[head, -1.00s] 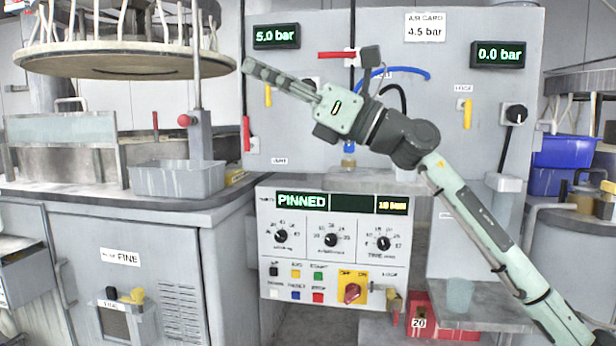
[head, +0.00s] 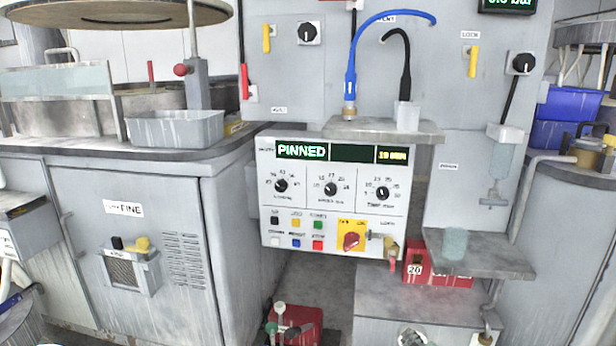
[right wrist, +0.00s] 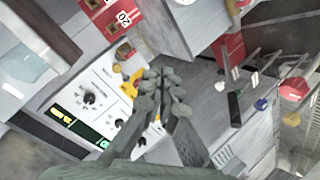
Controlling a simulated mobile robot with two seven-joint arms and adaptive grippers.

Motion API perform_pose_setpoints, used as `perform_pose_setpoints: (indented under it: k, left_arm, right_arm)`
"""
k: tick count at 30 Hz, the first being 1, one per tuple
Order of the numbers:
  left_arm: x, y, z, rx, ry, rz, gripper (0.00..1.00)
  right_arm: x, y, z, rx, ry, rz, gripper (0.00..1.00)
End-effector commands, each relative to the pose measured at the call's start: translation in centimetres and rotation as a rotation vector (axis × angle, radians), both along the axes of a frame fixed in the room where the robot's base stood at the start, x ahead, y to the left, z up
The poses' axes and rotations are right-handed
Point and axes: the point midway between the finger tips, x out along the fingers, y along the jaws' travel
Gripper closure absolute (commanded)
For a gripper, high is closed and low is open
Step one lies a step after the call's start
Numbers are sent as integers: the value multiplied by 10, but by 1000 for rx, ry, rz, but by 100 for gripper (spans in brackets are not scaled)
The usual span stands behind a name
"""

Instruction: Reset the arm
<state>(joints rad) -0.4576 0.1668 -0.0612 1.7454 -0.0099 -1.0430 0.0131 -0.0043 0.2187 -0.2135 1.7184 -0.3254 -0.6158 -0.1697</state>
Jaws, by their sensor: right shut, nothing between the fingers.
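My right gripper (right wrist: 164,85) shows in the right wrist view. Its grey-green fingers meet at the tips, shut and empty. Behind the fingers, rotated in that view, is the control panel (right wrist: 72,98) with its dials and lit display. In the head view the right arm is no longer across the panel; only a small grey piece at the bottom edge, right of centre, may be part of it. The control panel (head: 331,222) reads PINNED and is unobstructed in the head view. My left gripper is in neither view.
A shelf (head: 480,258) with a cup (head: 454,243) juts out at the right, above a red box (head: 432,266) marked 20. Another red box (head: 296,322) stands low at the centre. A grey tray (head: 175,128) sits on the left counter. A blue hose (head: 352,70) hangs above the panel.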

Motion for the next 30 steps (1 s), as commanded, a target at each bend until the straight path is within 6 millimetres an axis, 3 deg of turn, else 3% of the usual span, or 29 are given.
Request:
perform_pose_setpoints:
  k: [1, 6, 10, 15, 18, 21, 30]
  left_arm:
    - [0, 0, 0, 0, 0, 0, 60]
    - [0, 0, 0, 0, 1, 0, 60]
    - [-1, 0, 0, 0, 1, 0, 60]
    - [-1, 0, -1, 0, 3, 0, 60]
    - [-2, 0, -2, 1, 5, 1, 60]
    - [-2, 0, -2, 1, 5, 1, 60]
    - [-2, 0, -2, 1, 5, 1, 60]
  right_arm:
    - [-25, -6, -33, 41, 82, -38, 100]
    - [-117, -25, -125, 175, 347, -181, 100]
    - [-196, -33, -179, 261, 538, -293, 100]
    - [-279, -37, -220, 337, 724, -407, 100]
    - [-308, -38, -231, 360, 785, -448, 100]
    - [-321, -38, -235, 371, 814, -466, 100]
    - [-323, -38, -236, 371, 817, -469, 100]
